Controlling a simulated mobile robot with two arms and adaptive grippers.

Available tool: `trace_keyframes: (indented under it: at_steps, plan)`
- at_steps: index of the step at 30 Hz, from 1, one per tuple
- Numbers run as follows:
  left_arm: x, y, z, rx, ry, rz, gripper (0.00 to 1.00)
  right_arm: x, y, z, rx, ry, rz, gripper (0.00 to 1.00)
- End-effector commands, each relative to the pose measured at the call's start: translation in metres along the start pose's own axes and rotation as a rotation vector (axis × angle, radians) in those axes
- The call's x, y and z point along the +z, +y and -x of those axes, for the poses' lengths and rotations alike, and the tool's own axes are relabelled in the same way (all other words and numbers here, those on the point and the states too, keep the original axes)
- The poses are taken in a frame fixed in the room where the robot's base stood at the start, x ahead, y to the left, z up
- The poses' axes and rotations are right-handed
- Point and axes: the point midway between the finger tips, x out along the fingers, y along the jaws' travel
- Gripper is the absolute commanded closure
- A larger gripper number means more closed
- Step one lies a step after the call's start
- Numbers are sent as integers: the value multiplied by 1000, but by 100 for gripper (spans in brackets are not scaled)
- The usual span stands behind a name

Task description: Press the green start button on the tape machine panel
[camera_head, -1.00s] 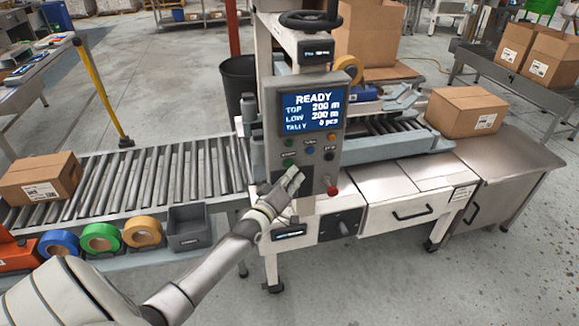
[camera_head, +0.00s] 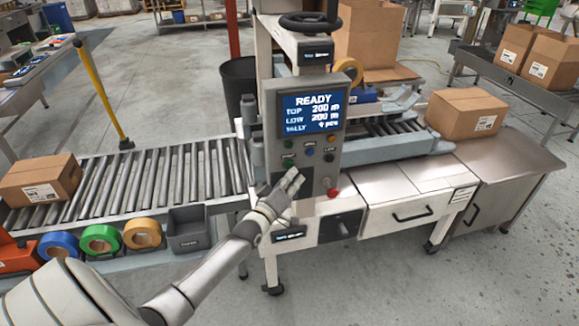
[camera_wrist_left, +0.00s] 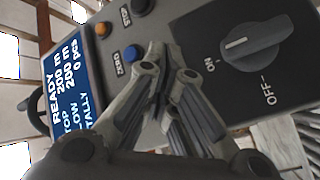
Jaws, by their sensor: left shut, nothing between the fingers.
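The tape machine panel (camera_head: 271,108) is a grey upright box with a blue screen (camera_head: 312,110) reading READY. A small green button (camera_head: 288,143) shows at the left of the buttons below the screen. My left gripper (camera_head: 295,175) is shut and empty, in front of the panel's lower part, below the green button. In the left wrist view my shut fingers (camera_wrist_left: 160,85) point at the panel face, near a blue button (camera_wrist_left: 132,53). The green button cannot be made out there. Whether the fingertips touch the panel cannot be told. My right gripper is not in view.
An orange button (camera_head: 329,138) sits on the panel, and a red knob (camera_head: 332,192) is low on it. A black rotary switch (camera_wrist_left: 250,45) is beside my fingers in the wrist view. A roller conveyor (camera_head: 165,175) with a carton (camera_head: 40,180) runs left.

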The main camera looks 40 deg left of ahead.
Motion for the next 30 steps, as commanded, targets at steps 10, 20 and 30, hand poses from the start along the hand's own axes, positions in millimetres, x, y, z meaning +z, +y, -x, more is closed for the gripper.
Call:
trace_keyframes:
  at_steps: [10,20,30]
  plan:
    - [-1,-2,-2,0,0,-1,100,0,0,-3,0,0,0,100]
    - [-5,-4,-6,0,0,0,100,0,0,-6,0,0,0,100]
    - [-5,-5,-7,0,0,0,100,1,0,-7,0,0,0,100]
